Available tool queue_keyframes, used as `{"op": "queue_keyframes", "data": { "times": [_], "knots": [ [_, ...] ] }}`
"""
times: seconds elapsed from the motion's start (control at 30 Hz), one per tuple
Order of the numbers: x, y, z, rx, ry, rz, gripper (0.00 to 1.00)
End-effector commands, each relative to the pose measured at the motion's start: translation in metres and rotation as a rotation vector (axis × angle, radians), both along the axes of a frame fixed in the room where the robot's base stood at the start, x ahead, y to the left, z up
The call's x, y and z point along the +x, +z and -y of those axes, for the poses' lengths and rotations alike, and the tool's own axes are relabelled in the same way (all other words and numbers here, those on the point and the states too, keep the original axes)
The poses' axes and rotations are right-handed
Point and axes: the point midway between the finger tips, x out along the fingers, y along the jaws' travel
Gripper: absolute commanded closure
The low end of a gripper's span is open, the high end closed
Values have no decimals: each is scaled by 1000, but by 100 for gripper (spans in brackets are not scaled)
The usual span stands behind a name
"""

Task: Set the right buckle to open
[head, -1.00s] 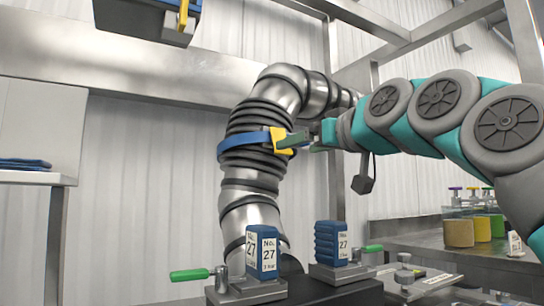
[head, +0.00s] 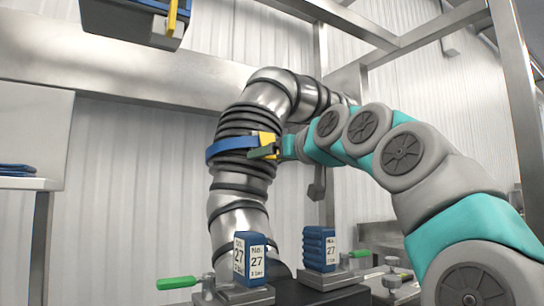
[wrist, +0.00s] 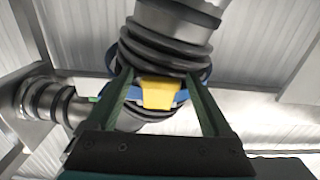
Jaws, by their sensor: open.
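A yellow buckle (head: 267,138) sits on a blue strap (head: 228,148) around the ribbed dark sleeve of the bent metal pipe. The buckle also shows in the wrist view (wrist: 157,93), with the blue strap (wrist: 181,97) beside it. My gripper (head: 262,152) is at the buckle in the head view, its dark green fingers overlapping the buckle's lower edge. In the wrist view my gripper (wrist: 158,80) is open, with one finger on each side of the buckle and visible gaps. Whether a fingertip touches the strap or sleeve cannot be told.
Blue blocks labelled 27 (head: 250,259) and (head: 319,248) stand below by green-handled clamps (head: 177,283). A blue container with a yellow part (head: 140,20) hangs at upper left. Metal beams cross overhead; a shelf (head: 28,184) is at left.

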Motion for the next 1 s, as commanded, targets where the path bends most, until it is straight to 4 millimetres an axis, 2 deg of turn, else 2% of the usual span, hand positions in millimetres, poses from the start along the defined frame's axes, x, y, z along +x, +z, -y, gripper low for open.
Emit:
{"op": "queue_keyframes", "data": {
  "times": [0.07, 0.17, 0.83, 1.0],
  "knots": [
    [0, 0, 0, 0, 0, 0, 15],
    [0, 0, 0, 0, 0, 0, 25],
    [0, -1, 0, -1, 0, -1, 100],
    [0, -1, 0, -1, 0, -1, 100]
  ]
}}
